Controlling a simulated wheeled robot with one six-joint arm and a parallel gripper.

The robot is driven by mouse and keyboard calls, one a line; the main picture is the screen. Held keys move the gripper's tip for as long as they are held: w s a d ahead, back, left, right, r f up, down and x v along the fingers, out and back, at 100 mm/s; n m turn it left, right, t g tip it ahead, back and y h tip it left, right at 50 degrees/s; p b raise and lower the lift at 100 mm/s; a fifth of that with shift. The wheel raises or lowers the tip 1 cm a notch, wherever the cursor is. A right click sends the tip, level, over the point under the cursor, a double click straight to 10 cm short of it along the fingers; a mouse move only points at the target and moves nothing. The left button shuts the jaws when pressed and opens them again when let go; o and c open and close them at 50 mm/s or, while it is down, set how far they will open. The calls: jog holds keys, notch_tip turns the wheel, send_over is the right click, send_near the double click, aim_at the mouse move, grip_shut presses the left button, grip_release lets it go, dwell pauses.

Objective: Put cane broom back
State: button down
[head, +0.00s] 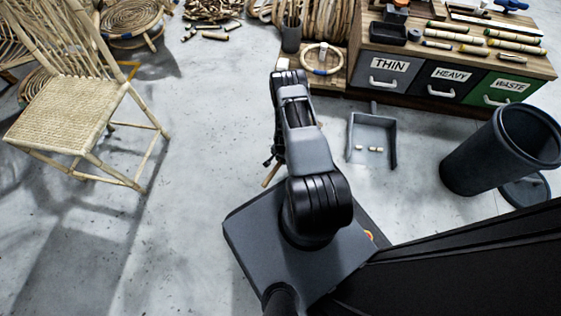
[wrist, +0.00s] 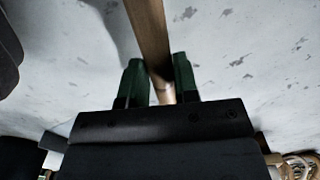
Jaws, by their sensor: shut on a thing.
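In the wrist view, my gripper (wrist: 160,80) has its two green fingers closed on either side of a wooden handle (wrist: 149,35), which I take to be the cane broom's. The handle runs up out of the top of that view. In the head view, a short piece of the handle (head: 271,176) shows beside my arm. My arm hides most of my gripper and the rest of the broom there. The broom's head is not visible in either view.
A grey dustpan (head: 357,156) holding small pale pieces lies on the floor, right of my arm. A dark bin (head: 470,160) stands further right. A workbench with drawers (head: 438,84) is behind them. A cane chair (head: 70,112) stands left. Floor between chair and arm is clear.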

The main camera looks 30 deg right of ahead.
jog(key=shift+w+d+f+b, duration=0.1)
jog(key=shift+w+f+b, duration=0.25)
jog(key=shift+f, duration=0.15)
jog(key=f+b, duration=0.2)
jog(key=f, duration=0.1)
jog(key=shift+w+f+b, duration=0.3)
jog(key=shift+f+b, duration=0.05)
jog(key=shift+b, duration=0.05)
jog(key=shift+r, duration=0.15)
jog(key=c, duration=0.9)
grip_release()
jog(key=shift+o, duration=0.2)
